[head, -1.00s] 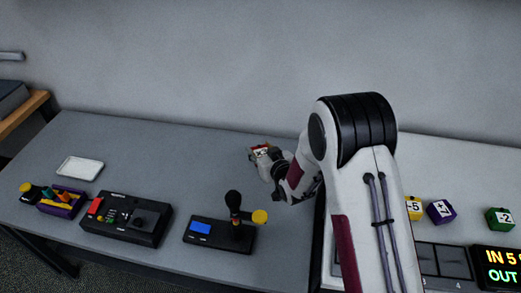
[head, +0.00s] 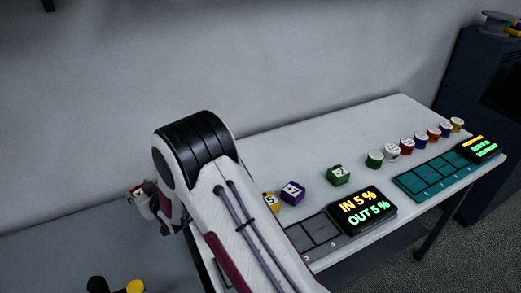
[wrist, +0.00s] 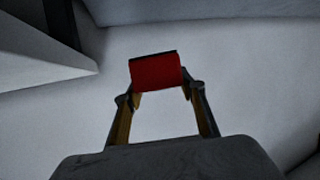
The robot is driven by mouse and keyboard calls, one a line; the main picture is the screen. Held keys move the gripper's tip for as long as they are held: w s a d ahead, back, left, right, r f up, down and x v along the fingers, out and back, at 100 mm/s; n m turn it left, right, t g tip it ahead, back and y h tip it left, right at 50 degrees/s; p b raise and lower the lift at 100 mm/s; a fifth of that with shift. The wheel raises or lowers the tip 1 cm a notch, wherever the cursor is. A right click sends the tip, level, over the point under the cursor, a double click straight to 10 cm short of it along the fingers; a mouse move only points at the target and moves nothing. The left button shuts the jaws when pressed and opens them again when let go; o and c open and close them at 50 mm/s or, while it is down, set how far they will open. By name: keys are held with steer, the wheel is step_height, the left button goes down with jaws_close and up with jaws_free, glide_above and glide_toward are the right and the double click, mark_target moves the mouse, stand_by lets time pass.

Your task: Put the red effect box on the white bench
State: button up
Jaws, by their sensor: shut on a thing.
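The red effect box (wrist: 155,72) is between the fingertips of my gripper (wrist: 160,91) in the wrist view, and the gripper is shut on it. In the head view a small part of the red box (head: 137,189), with a pale face, shows at the left of my arm. My gripper (head: 147,203) is partly hidden there by my own arm. The white bench (head: 300,140) runs from behind my arm to the right. The box appears held in the air, left of the bench's visible top.
On the bench stand a yellow box (head: 270,202), a purple box (head: 292,193) and a green box (head: 339,175). The back strip is clear.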

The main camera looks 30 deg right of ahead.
steer(key=w+d+r+m+h, duration=0.2)
steer(key=d+r+m+h, duration=0.1)
steer(key=d, duration=0.7)
steer(key=w+d+r+m+h, duration=0.3)
steer(key=d+r+h, duration=0.1)
steer(key=d, duration=0.5)
steer(key=w+d+r+m+h, duration=0.2)
steer(key=d+r+m+h, duration=0.1)
steer(key=d, duration=0.7)
steer(key=s+d+r+m+g+h, duration=0.2)
steer(key=s+d+m+g+h, duration=0.1)
steer(key=d, duration=0.6)
steer(key=s+d+r+m+g+h, duration=0.2)
steer(key=s+d+m+g+h, duration=0.15)
steer(key=d, duration=0.55)
steer(key=s+d+m+g+h, duration=0.1)
steer(key=s+d+m+g, duration=0.3)
steer(key=s+d, duration=0.35)
steer(key=s+a+f+m+g, duration=0.1)
steer(key=s+f+m+g, duration=0.1)
steer(key=s, duration=0.4)
steer(key=s+f+m+g, duration=0.2)
steer(key=s+m+g, duration=0.2)
steer(key=s, duration=0.3)
steer(key=shift+s+a+f+g, duration=0.2)
steer(key=shift+a+f+g, duration=0.15)
steer(key=shift+g, duration=0.3)
steer(key=shift+m+y, duration=0.25)
steer(key=shift+f, duration=3.05)
